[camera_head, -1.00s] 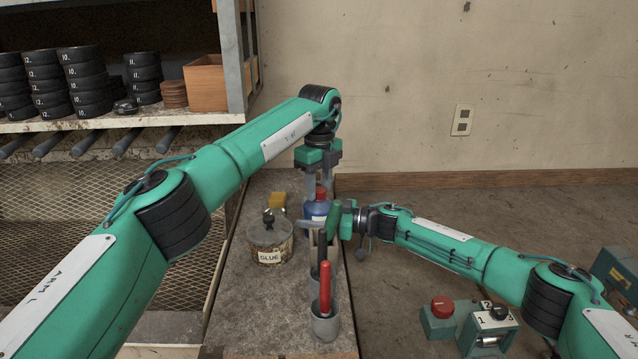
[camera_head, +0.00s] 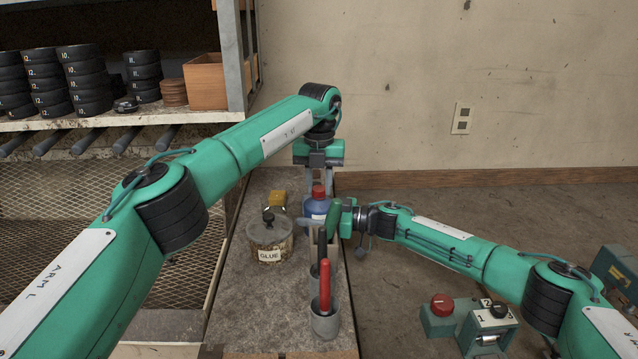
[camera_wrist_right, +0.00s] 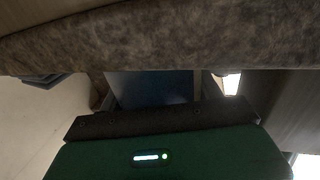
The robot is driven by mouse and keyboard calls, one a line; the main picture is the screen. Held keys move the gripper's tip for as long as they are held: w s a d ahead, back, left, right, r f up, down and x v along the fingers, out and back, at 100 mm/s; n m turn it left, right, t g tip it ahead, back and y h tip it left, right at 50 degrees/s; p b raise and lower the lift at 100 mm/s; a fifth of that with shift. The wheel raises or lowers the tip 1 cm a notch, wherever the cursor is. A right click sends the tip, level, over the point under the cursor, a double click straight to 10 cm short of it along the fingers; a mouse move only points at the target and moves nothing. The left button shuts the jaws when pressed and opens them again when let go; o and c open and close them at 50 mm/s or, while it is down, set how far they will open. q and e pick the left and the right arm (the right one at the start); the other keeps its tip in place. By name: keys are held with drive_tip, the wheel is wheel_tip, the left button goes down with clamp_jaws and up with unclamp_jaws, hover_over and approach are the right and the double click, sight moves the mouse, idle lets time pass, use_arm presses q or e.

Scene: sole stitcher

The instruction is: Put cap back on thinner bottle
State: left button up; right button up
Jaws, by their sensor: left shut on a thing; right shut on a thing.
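The thinner bottle (camera_head: 314,208) is blue and stands upright on the bench top, partly hidden by my right gripper. Its red cap (camera_head: 318,191) is right at the top of the bottle; I cannot tell whether it is seated. My left gripper (camera_head: 318,183) points down from above and is shut on the cap. My right gripper (camera_head: 314,224) reaches in from the right and is shut on the bottle's body. In the right wrist view the dark blue bottle (camera_wrist_right: 150,88) fills the space between the fingers.
A glue pot (camera_head: 270,240) stands left of the bottle, with a yellow block (camera_head: 276,201) behind it. Cups with a red-handled tool (camera_head: 325,287) and a dark-handled tool (camera_head: 322,247) stand in front. A control box (camera_head: 470,325) is at right. The front left bench top is bare.

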use_arm(q)
drive_tip(key=m, duration=0.9)
drive_tip(key=shift+m, duration=0.3)
drive_tip(key=m, duration=0.4)
drive_tip(key=shift+a, duration=0.1)
drive_tip(key=o, duration=1.2)
drive_tip(key=shift+c, duration=0.2)
wheel_tip(320, 180, up, 7)
drive_tip(key=shift+r, duration=0.2)
use_arm(e)
drive_tip(key=o, duration=2)
drive_tip(key=shift+c, duration=0.2)
